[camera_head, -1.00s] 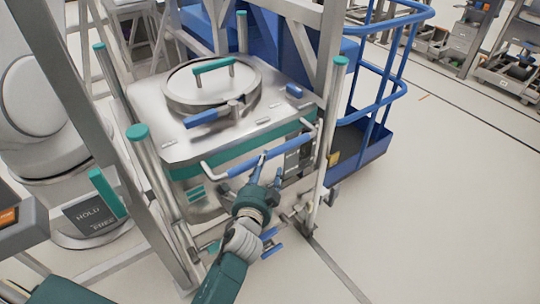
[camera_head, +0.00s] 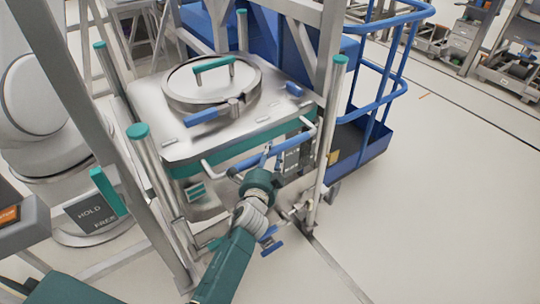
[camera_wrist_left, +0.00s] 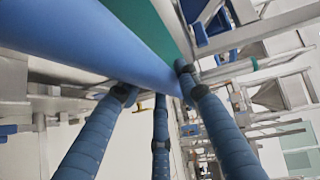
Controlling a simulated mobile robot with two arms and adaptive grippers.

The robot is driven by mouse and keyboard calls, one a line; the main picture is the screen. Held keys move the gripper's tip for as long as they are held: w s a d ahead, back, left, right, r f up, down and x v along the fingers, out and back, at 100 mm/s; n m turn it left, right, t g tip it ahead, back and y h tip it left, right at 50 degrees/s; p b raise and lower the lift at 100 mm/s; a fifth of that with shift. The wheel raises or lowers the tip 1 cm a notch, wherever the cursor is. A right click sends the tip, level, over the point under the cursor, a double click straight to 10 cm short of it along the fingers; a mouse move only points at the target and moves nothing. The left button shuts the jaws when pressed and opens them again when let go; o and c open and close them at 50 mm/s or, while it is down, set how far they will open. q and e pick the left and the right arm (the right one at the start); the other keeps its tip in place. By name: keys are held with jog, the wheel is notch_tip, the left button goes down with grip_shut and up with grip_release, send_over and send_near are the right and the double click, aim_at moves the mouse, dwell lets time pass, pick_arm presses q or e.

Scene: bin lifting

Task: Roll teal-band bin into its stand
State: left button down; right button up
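The teal-band bin (camera_head: 150,121) is a square metal bin with a round clamped lid and a teal band (camera_head: 200,165) below its top plate. A blue-gripped push bar (camera_head: 237,161) runs along its near side. Teal-capped posts (camera_head: 152,165) stand around it; I cannot tell whether these are its stand. My left gripper (camera_head: 270,151) is at the blue bar, right of its middle. In the left wrist view, its blue fingers (camera_wrist_left: 155,95) are spread, with their tips at the bar (camera_wrist_left: 110,45); no firm closure shows. My right gripper is out of view.
A HOLD/FREE plate (camera_head: 90,214) with a teal lever stands at lower left. A blue railed platform (camera_head: 360,145) stands close to the right of the bin. A white rounded machine (camera_head: 35,110) is at left. The floor (camera_head: 430,220) at right is clear.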

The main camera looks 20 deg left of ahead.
pick_arm(q)
jog(key=shift+w+a+r, duration=0.45)
jog(key=shift+a+r, duration=0.05)
jog(key=shift+a, duration=0.25)
jog(key=shift+w+a+f, duration=0.15)
jog(key=shift+w+a, duration=0.1)
jog(key=shift+a, duration=0.05)
jog(key=c, duration=1.4)
grip_release()
jog(key=shift+w+a+f, duration=0.1)
jog(key=shift+w, duration=0.05)
jog(key=shift+o, duration=1)
jog(key=shift+a+f, duration=0.1)
jog(key=s+d+r, duration=0.1)
jog(key=s, duration=1.1)
jog(key=shift+d+r, duration=0.25)
jog(key=shift+d, duration=0.05)
jog(key=shift+f, duration=0.1)
